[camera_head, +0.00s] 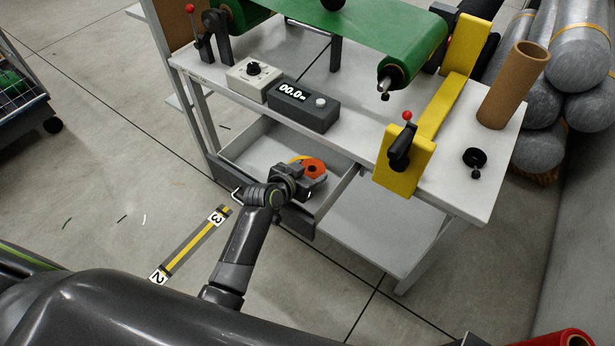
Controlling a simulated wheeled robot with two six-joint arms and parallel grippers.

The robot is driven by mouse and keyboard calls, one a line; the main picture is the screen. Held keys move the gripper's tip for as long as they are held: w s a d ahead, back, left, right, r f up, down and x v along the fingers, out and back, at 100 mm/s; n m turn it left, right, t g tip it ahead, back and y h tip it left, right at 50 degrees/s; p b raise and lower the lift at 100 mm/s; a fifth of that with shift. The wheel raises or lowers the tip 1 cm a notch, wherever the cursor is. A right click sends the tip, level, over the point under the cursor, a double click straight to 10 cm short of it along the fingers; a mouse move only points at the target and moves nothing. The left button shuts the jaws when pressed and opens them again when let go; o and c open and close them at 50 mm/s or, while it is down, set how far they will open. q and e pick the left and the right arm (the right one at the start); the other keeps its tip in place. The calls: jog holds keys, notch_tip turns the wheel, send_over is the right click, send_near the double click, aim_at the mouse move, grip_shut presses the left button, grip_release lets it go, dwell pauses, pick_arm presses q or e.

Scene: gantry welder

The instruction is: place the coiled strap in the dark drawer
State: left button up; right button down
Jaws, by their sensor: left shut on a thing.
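The coiled strap (314,166) is a round orange coil, partly hidden by my left gripper. My left gripper (309,178) is shut on the coil's near side, over the open drawer. The drawer (253,140) is pulled out from under the white bench; its inside is pale grey and its front panel (299,222) is dark. I cannot tell whether the strap touches the drawer floor. My right gripper is not in view.
The white bench top (340,127) overhangs the drawer's back. On it stand a dark display box (303,107), a pale control box (253,77), a yellow bracket (404,160) and a cardboard tube (513,85). The drawer's left part is empty.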

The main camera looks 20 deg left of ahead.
pick_arm(q)
notch_tip(320, 180, down, 2)
jog(key=shift+f, duration=0.2)
jog(key=shift+s+f, duration=0.1)
jog(key=shift+f, duration=0.1)
jog(key=o, duration=1.1)
jog(key=shift+r, duration=0.1)
jog(key=shift+s+a+r, duration=0.15)
jog(key=v, duration=1.1)
jog(key=shift+s, duration=0.2)
